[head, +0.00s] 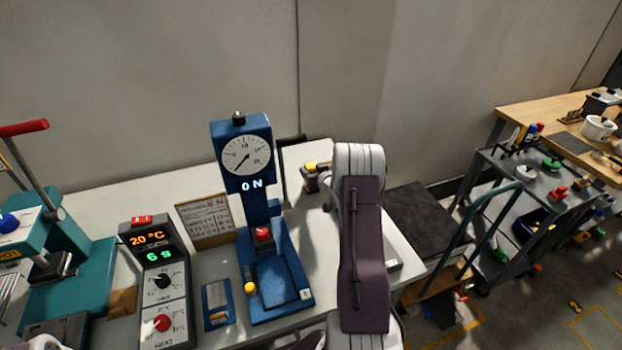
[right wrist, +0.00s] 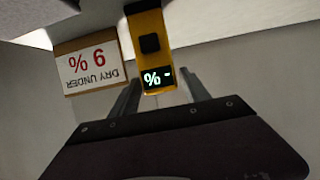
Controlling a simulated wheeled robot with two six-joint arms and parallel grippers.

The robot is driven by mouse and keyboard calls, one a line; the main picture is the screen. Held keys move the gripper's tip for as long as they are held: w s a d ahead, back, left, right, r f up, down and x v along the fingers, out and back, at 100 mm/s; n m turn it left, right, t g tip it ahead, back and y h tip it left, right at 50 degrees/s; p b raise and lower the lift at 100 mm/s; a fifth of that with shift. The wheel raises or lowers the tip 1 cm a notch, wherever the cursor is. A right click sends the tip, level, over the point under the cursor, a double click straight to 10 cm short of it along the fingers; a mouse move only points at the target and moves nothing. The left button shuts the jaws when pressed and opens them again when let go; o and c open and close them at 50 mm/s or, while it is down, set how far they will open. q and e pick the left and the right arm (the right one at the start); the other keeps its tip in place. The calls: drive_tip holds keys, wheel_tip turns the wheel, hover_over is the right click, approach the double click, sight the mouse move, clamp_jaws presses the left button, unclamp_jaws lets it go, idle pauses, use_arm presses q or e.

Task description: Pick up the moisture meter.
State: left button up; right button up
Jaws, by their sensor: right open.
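The moisture meter (right wrist: 151,45) is yellow with a black button and a small lit display reading "% -". In the right wrist view it is at the top centre. Its display end lies between the two fingertips of my right gripper (right wrist: 162,84) in the picture; I cannot tell whether it is between them in depth. The fingers are apart and not closed on it. In the head view a yellow and dark thing (head: 312,177), likely the meter, shows beside my right arm, which hides most of the right gripper.
A "DRY UNDER 9 %" sign (right wrist: 91,63) stands beside the meter. On the white table (head: 120,190) are a blue dial press (head: 244,150), a grey timer box (head: 160,280) and a framed card (head: 206,220). A cart (head: 560,180) stands to the right, off the table.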

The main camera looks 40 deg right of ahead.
drive_tip(key=x, duration=0.5)
drive_tip(key=shift+s+r, duration=0.1)
drive_tip(key=shift+s, duration=0.05)
drive_tip(key=shift+c, duration=0.9)
clamp_jaws()
drive_tip(key=shift+r, duration=0.15)
wheel_tip(320, 180, up, 10)
drive_tip(key=p, duration=0.1)
